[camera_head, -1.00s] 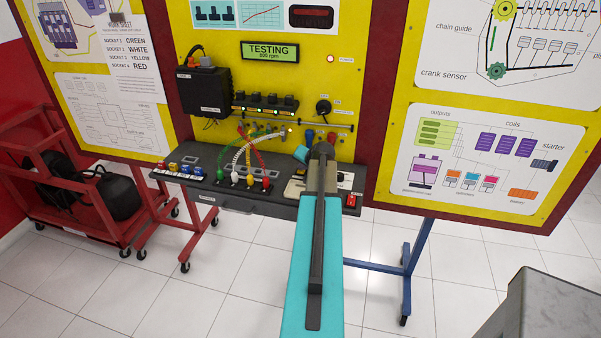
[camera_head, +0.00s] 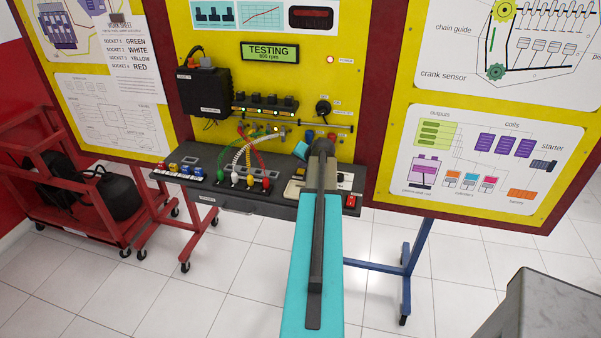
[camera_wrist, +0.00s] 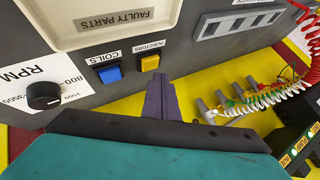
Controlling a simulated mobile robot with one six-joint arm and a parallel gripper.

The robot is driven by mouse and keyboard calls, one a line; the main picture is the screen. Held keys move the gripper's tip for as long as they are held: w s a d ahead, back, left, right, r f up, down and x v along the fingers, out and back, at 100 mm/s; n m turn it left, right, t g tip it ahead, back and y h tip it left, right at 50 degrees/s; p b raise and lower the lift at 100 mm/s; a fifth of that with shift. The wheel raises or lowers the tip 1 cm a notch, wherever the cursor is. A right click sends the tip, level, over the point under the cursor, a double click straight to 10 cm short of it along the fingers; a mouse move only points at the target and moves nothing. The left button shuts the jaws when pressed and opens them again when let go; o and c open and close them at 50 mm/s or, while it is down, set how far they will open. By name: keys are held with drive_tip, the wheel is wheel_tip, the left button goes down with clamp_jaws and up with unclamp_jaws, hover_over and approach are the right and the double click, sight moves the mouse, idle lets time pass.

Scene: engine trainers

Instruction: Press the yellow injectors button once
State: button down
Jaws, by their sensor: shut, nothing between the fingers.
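The yellow injectors button (camera_wrist: 150,63) shows in the wrist view, under its INJECTORS label on a dark grey panel. The blue coils button (camera_wrist: 109,74) is just left of it. My gripper (camera_wrist: 161,80) is shut and empty. Its fingertips appear just below and slightly right of the yellow button in the picture. I cannot tell whether they touch the panel, but the button's face is uncovered. In the head view my arm hides the yellow button, and my gripper's fingers cannot be made out.
The RPM knob (camera_wrist: 44,96) is left of the buttons. Coiled cables (camera_wrist: 262,103) and connectors lie to the right. The display (camera_head: 270,52) reads TESTING, 800 rpm. A red switch (camera_head: 351,201) is at the desk's right end. A grey box (camera_head: 545,310) stands at lower right.

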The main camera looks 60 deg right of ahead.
sight(302, 172)
drive_tip(key=shift+r, duration=0.15)
drive_tip(key=shift+r+p, duration=1.05)
drive_tip(key=shift+r, duration=1.35)
